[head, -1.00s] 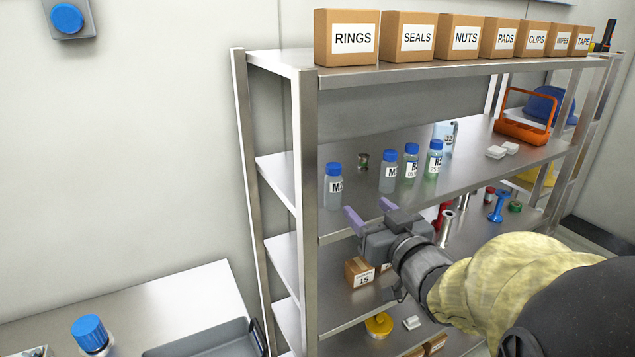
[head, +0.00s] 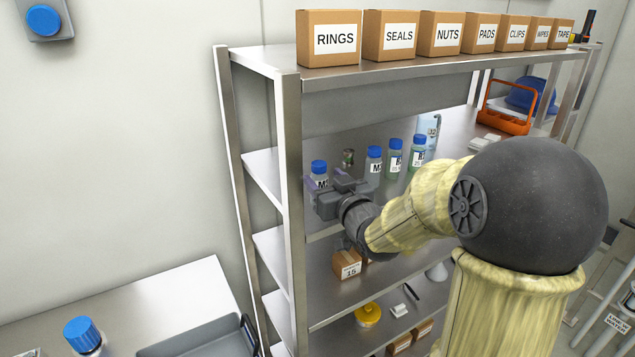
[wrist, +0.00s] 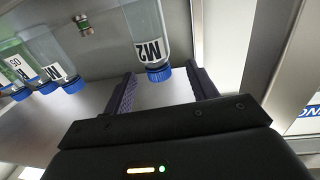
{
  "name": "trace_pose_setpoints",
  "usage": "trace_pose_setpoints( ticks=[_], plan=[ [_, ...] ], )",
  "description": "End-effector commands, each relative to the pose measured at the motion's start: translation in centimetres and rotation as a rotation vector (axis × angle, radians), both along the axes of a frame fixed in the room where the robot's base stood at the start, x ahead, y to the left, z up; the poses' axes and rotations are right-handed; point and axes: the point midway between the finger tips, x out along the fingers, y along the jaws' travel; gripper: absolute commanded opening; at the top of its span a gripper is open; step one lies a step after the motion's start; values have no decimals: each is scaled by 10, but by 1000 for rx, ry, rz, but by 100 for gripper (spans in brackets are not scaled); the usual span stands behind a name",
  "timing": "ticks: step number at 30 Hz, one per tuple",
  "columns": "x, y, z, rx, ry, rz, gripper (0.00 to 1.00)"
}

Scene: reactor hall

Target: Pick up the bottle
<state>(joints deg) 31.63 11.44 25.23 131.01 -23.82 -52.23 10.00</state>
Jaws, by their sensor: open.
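A clear bottle with a blue cap (head: 318,166) and an M2 label stands on the shelf near its left end. My gripper (head: 325,181) is directly in front of it and hides part of its body in the head view. In the wrist view the M2 bottle (wrist: 145,40) appears upside down, its cap between the two fingers of my open gripper (wrist: 165,84). I cannot tell whether the fingers touch it. Other blue-capped bottles stand to the right: one clear (head: 373,165), one greenish (head: 394,160) and another greenish (head: 417,154).
A metal shelf post (head: 289,160) rises close to the left of my gripper. The shelf board with the labelled boxes (head: 335,39) is overhead. An orange carrier (head: 505,120) stands farther right, and a small carton (head: 347,264) is below.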

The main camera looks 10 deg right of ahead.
Motion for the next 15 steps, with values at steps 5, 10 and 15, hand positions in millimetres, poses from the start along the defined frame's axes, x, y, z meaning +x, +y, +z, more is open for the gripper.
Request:
trace_pose_setpoints(
  ticks=[5, 10, 15],
  plan=[
    [0, -2, 0, 0, 0, -4, 58],
    [2, -2, 1, 1, 0, -5, 58],
    [17, 1, 4, 4, 2, -1, 58]
  ],
)
